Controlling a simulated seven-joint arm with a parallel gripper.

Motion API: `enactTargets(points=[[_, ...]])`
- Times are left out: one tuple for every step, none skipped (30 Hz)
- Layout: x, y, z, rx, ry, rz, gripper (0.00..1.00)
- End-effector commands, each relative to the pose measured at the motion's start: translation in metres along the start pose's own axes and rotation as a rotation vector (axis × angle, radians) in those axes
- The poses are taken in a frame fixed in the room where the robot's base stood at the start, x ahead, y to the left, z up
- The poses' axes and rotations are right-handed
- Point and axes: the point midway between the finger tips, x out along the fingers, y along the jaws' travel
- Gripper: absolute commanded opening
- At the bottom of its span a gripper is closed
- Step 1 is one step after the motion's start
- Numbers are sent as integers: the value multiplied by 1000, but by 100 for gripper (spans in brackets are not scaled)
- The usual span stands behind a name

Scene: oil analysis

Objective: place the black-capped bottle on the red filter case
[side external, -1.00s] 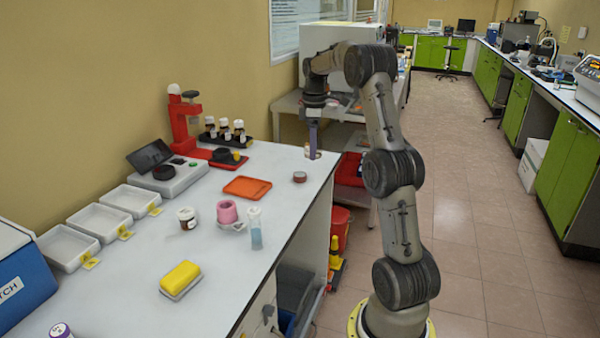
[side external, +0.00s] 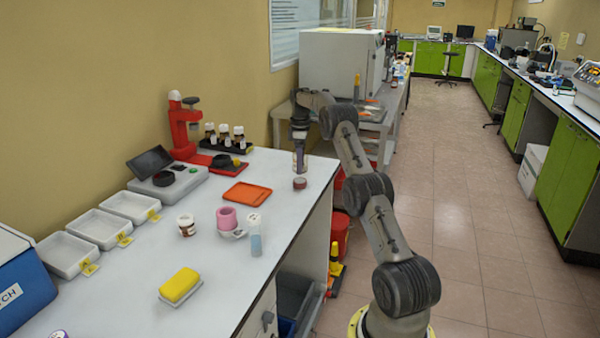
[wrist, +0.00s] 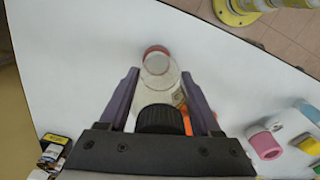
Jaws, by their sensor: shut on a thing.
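The black-capped bottle is between my gripper's purple fingers; its black cap (wrist: 160,119) and clear body (wrist: 160,82) show in the wrist view. My gripper (side external: 299,152) is shut on it, and the bottle (side external: 300,165) looks upright in the side view. The red filter case (side external: 299,184) is a small round disc on the white bench, just in front of the bottle in the side view. In the wrist view the case (wrist: 156,53), red-rimmed with a grey top, lies just beyond the fingertips, partly overlapped by the bottle. I cannot tell the bottle's height above the bench.
An orange tray (side external: 246,194) lies left of the case. A rack of dark bottles (side external: 230,145) is at the back. The bench's right edge is close.

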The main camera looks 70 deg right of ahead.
Motion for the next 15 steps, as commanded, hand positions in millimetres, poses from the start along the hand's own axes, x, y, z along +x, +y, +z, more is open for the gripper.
enactTargets(points=[[1, 1, 0, 0, 1, 1, 2], [2, 2, -1, 0, 1, 1, 2], [4, 4, -2, 0, 1, 1, 2], [6, 5, -2, 0, 0, 1, 2], [9, 6, -3, 0, 0, 0, 2], [15, 5, -2, 0, 0, -1, 2], [19, 5, -2, 0, -1, -1, 2], [24, 4, -2, 0, -1, -2, 2], [30, 5, -2, 0, -1, -2, 2], [33, 5, -2, 0, -1, -1, 2], [35, 5, -2, 0, 0, 0, 2], [37, 5, -2, 0, 0, 1, 2], [37, 5, -2, 0, 1, 2, 2], [37, 5, -2, 0, 1, 2, 2], [36, 5, -2, 0, 1, 2, 2]])
